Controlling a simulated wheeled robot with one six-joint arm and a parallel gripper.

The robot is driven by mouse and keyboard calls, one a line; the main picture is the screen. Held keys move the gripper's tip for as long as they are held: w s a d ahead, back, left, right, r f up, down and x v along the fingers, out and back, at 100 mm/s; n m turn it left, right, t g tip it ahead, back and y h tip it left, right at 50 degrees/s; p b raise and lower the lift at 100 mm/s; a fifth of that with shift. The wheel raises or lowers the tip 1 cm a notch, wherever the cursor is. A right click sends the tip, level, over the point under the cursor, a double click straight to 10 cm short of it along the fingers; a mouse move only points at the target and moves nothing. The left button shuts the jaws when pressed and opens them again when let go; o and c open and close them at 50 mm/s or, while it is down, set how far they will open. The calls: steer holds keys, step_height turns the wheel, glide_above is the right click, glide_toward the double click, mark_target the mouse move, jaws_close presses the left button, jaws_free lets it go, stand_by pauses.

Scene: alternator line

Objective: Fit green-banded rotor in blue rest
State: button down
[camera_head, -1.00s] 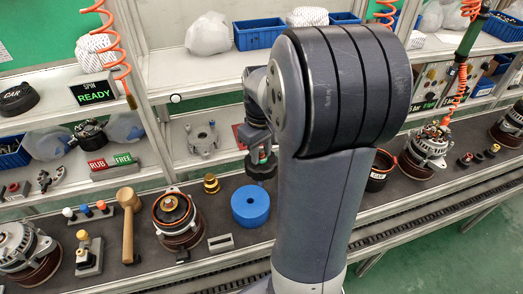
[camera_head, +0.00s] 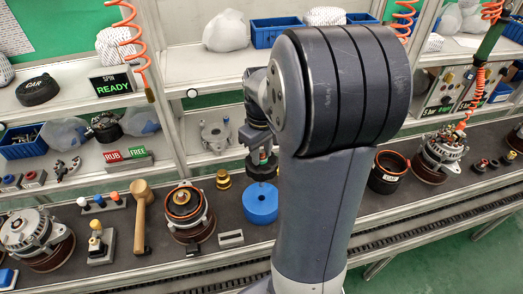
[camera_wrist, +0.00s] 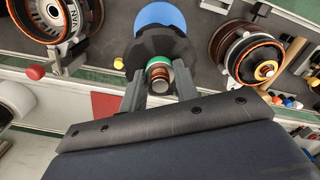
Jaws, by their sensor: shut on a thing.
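The green-banded rotor (camera_wrist: 158,64) is held in my gripper (camera_wrist: 159,88). In the wrist view its green band and coppery shaft end show between the two fingers, with its dark body beyond. In the head view the rotor's dark body (camera_head: 262,173) hangs upright below my gripper (camera_head: 262,155). The blue rest (camera_head: 260,204) is a round block on the dark bench, directly below the rotor in the picture. It also shows in the wrist view (camera_wrist: 160,14), partly hidden behind the rotor. I cannot tell whether rotor and rest touch.
An open alternator housing (camera_head: 184,206) and a mallet (camera_head: 142,215) stand left of the rest. A small brass part (camera_head: 223,180) and a grey block (camera_head: 230,239) are nearby. A dark pot with an orange rim (camera_head: 389,173) stands right of my arm.

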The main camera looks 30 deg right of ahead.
steer(key=b, duration=0.4)
glide_above(262, 186)
steer(key=shift+w+d+f, duration=0.1)
steer(key=shift+w+f, duration=0.15)
steer(key=shift+f, duration=1.05)
steer(key=shift+w+d+f, duration=0.1)
steer(key=shift+w+f, duration=0.1)
steer(key=shift+f, duration=1.05)
steer(key=shift+f+b, duration=2.55)
steer(key=shift+f, duration=1.45)
stand_by(0.5)
steer(key=c, duration=1)
jaws_free()
steer(key=shift+s+a, duration=0.1)
